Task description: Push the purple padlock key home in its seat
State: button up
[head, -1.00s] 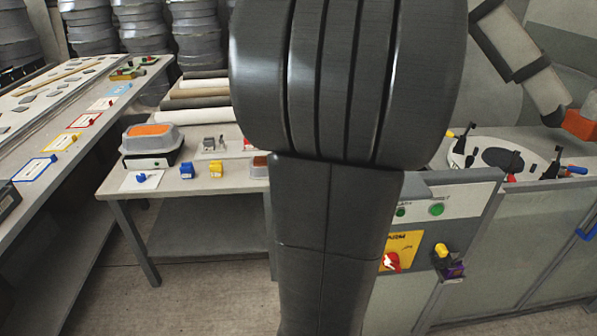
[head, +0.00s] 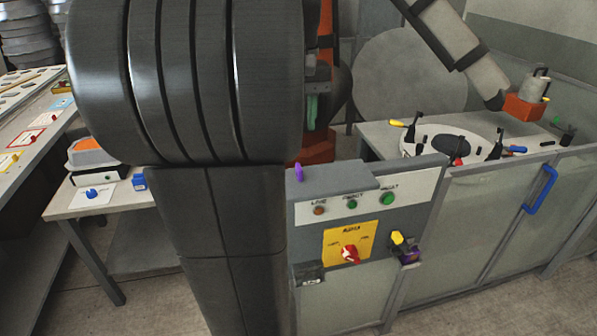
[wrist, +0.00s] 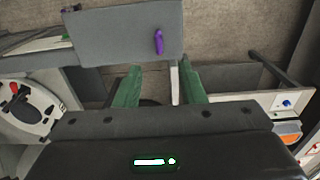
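The purple padlock key (head: 299,171) stands upright at the left of the top of the grey control box (head: 338,179). The wrist view shows the key (wrist: 159,41) on the box top (wrist: 110,35), ahead of my fingertips. My gripper (wrist: 159,72) has its two green fingers apart with nothing held between them. In the head view my gripper (head: 311,126) hangs above and behind the box, clear of the key. A small purple part (head: 409,256) sits below a yellow piece (head: 397,238) on the box's right front. How deep the key sits I cannot tell.
The box front carries indicator buttons (head: 352,204) and a red rotary switch (head: 350,253) on a yellow plate. A glazed enclosure with a blue handle (head: 540,190) stands right. A white mould (head: 430,133) lies behind it. A table (head: 75,208) stands left.

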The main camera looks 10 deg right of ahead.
notch_tip(320, 180, down, 7)
jog(key=shift+r, duration=0.15)
jog(key=shift+w+d+f+p, duration=0.15)
jog(key=shift+f+p, duration=0.1)
jog(key=shift+f, duration=1.05)
jog(key=shift+w+a+f+p, duration=0.1)
jog(key=shift+f+p, duration=0.15)
jog(key=shift+f, duration=1.05)
grip_shut()
